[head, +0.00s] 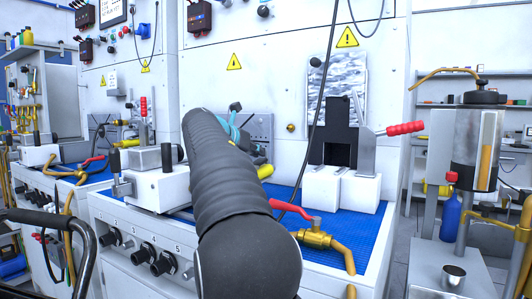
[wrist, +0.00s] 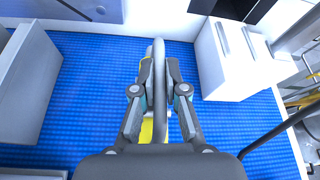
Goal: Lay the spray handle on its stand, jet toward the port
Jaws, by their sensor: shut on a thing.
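My gripper (wrist: 160,72) is shut on a slim grey bar of the spray handle (wrist: 159,95), seen from above in the wrist view. A yellow part (wrist: 147,130) shows below the fingers, mostly covered by my gripper. The held thing is above the blue mat (wrist: 95,90); the height of the gap is unclear. In the head view my dark arm hides most of the gripper and handle; yellow bits (head: 264,171) show just right of the arm. I cannot tell for sure which fixture is the stand, or where the jet points.
White blocks with a black upright bracket (head: 339,135) and a red-handled clamp (head: 400,129) stand right of my arm. A brass valve with a red lever (head: 313,238) is at the mat's front. A white clamp fixture (head: 157,187) stands left. Blue mat between is clear.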

